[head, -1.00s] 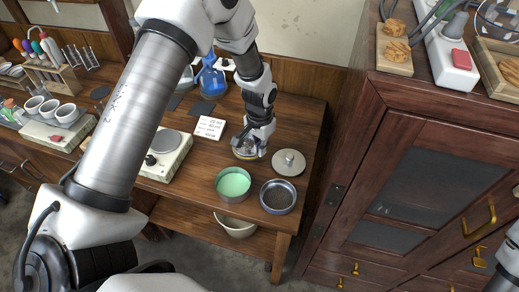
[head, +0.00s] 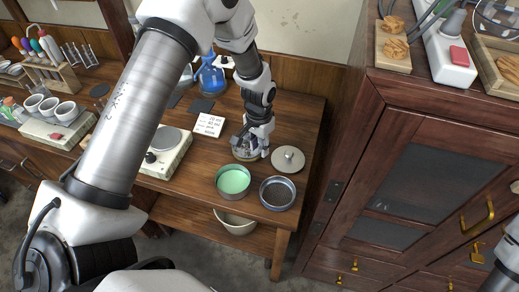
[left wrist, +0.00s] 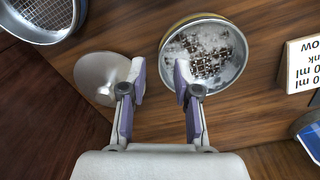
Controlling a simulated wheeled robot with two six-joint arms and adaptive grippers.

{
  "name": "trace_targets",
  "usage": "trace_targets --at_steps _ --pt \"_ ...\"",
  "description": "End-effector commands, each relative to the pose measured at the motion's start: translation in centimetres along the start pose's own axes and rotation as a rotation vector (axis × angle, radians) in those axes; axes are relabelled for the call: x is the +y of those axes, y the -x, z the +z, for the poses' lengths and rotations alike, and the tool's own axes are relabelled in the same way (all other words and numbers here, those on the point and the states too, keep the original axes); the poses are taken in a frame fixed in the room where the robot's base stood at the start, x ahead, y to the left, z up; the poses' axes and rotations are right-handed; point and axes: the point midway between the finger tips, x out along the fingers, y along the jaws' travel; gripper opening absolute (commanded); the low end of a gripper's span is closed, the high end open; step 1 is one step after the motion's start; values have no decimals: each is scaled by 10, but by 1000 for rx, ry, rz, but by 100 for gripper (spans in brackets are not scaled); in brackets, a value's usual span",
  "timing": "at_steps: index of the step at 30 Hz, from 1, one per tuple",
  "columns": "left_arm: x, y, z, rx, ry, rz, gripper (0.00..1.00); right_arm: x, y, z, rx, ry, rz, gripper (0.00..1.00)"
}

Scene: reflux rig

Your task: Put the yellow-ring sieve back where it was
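The yellow-ring sieve (left wrist: 232,82), a round metal sieve with a yellowish rim and pale clumps on its mesh, rests on the wooden table. It also shows in the head view (head: 243,156), partly hidden by my left gripper. My left gripper (left wrist: 160,82) is open. In the left wrist view, one finger overlaps the sieve's near-left rim and the other overlaps the grey lid (left wrist: 98,72). I cannot tell whether either finger touches. In the head view, the left gripper (head: 254,146) is low over the sieve. My right gripper is not in view.
A green-filled sieve (head: 233,180) and a dark-meshed sieve (head: 278,193) stand toward the table's front edge. The grey lid lies close beside the yellow-ring sieve. A written card (head: 209,124), a blue flask (head: 212,80) and a hotplate (head: 163,153) are to the left. A wooden cabinet (head: 340,150) stands right.

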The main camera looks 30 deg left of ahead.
Motion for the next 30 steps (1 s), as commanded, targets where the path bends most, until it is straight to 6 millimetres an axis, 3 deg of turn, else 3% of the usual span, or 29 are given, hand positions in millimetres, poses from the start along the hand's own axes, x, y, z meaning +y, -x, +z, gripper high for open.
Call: trace_targets --at_steps 12,17,30 --pt "0 94 0 2 0 0 31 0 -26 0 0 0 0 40" --pt "0 105 0 -1 0 0 31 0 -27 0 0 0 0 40" --pt "0 105 0 -1 1 0 31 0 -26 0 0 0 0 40"
